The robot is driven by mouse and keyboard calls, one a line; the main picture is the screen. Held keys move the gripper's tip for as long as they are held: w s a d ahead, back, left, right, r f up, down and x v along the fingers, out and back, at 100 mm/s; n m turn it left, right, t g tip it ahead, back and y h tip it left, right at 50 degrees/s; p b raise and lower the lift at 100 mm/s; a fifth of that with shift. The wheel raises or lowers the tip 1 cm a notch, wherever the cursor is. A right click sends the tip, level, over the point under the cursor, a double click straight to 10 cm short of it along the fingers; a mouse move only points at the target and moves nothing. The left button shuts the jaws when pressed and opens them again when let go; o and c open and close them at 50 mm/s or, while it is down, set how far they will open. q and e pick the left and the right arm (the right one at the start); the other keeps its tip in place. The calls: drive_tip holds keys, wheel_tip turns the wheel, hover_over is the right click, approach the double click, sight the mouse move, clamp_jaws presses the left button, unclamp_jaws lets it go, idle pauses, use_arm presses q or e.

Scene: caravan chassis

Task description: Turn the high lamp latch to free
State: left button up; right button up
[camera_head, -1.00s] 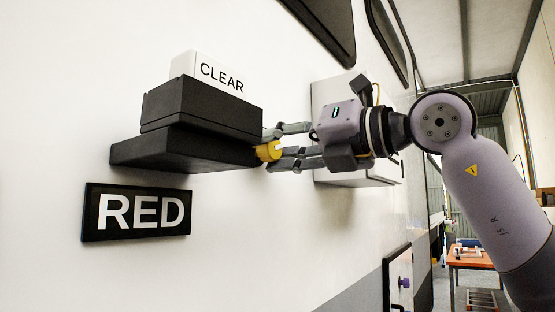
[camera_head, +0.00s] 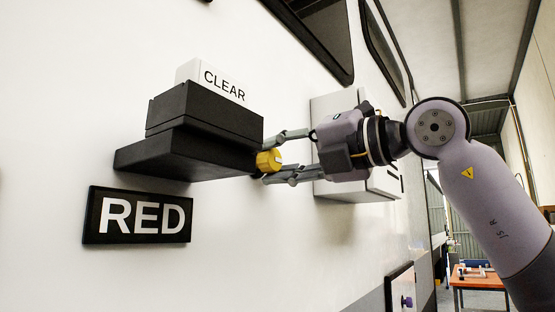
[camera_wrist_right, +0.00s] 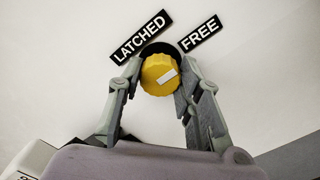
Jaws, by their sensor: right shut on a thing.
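The lamp latch is a yellow ribbed knob (camera_head: 268,161) at the right end of the black lamp housing (camera_head: 205,112) on the white wall. In the right wrist view, the knob (camera_wrist_right: 155,84) has a white bar on its face, slanting up to the right. Black signs LATCHED (camera_wrist_right: 141,38) and FREE (camera_wrist_right: 200,34) stand above it, at upper left and upper right. My right gripper (camera_head: 270,158) is shut on the knob, one finger on each side; the fingers (camera_wrist_right: 160,86) also flank it in the wrist view. My left gripper is not in view.
A white CLEAR block (camera_head: 215,80) sits on top of the housing, and a RED sign (camera_head: 138,215) is on the wall below. A white box (camera_head: 335,105) juts from the wall behind my right gripper. An orange table (camera_head: 478,281) stands far off at lower right.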

drive_tip(key=shift+r, duration=0.1)
drive_tip(key=o, duration=1.1)
drive_tip(key=shift+d, duration=0.1)
drive_tip(key=v, duration=1.2)
